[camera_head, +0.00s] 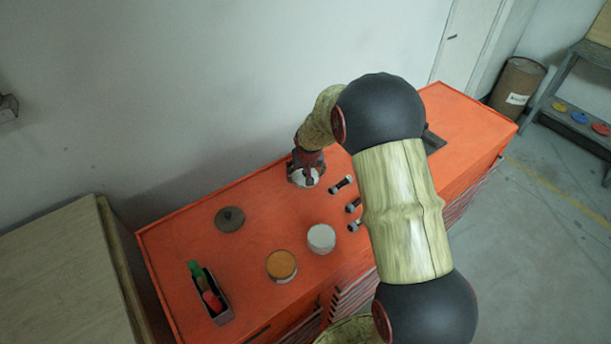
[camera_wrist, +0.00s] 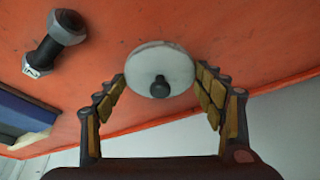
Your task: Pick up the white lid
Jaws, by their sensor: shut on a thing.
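The white lid (camera_wrist: 158,62) is a pale round disc with a dark knob (camera_wrist: 159,87) facing the wrist camera. It lies between the two fingertips of my gripper (camera_wrist: 161,76), which is shut on it at its sides. In the head view the white lid (camera_head: 304,181) shows partly under my gripper (camera_head: 306,172), near the back edge of the orange bench top. I cannot tell whether the lid touches the bench or hangs just above it.
On the orange bench (camera_head: 262,208) stand a dark lid (camera_head: 229,219), a white-topped jar (camera_head: 321,238), an orange-topped jar (camera_head: 282,265) and a tray (camera_head: 217,313) with green and red items. Several bolts (camera_head: 341,185) lie right of my gripper. A wall runs behind.

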